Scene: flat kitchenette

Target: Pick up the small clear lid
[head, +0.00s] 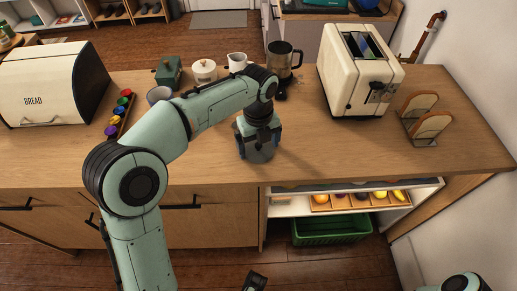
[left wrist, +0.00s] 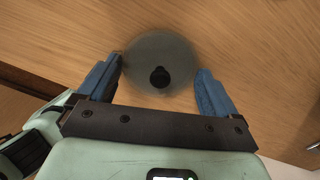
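The small clear lid (left wrist: 158,45) is a round, see-through grey disc with a black knob, lying on the wooden counter. In the left wrist view it sits between the two blue fingers of my left gripper (left wrist: 160,68). The fingers are open, one on each side of the disc; I cannot tell whether they touch it. In the head view my left gripper (head: 258,148) points down at the counter, and the lid (head: 261,157) shows partly below it. A dark piece at the bottom edge of the head view may be part of my right gripper; its fingers do not show.
A glass blender jug (head: 279,62), a white pitcher (head: 237,62) and a sugar pot (head: 204,71) stand behind my gripper. A cream toaster (head: 350,75) and a toast rack (head: 428,122) are at right. A bread box (head: 50,85) is at left.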

